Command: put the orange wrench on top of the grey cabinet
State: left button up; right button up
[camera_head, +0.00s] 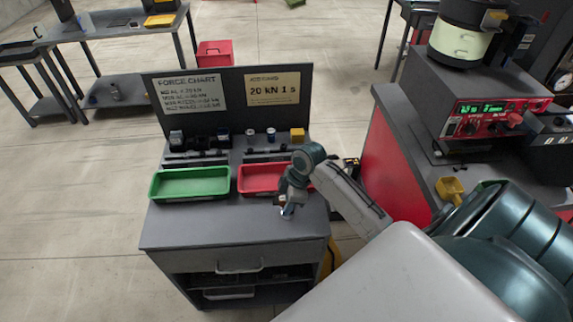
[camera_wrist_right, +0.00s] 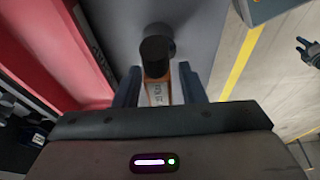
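My right gripper (camera_head: 287,210) points down over the front right part of the grey cabinet's top (camera_head: 240,226), just in front of the red tray (camera_head: 262,179). In the right wrist view its two fingers (camera_wrist_right: 161,84) stand apart. Between them is the orange wrench (camera_wrist_right: 149,73), a narrow orange body with a white label and a black round end. Narrow gaps show between the wrench and the fingers. The cabinet top is close behind it; whether the wrench touches it I cannot tell. In the head view the gripper mostly hides the wrench. My left gripper is not in view.
A green tray (camera_head: 190,184) stands left of the red one. Behind them is an upright board (camera_head: 236,98) with small items before it. A red bench (camera_head: 388,158) with a machine stands to the right. The front left of the cabinet top is clear.

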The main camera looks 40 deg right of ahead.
jog(key=shift+r, duration=0.15)
jog(key=b+v, duration=0.2)
jog(key=v, duration=0.9)
jog(key=shift+d+b, duration=0.1)
jog(key=shift+b, duration=0.3)
jog(key=shift+s+r, duration=0.1)
jog(key=shift+r, duration=0.35)
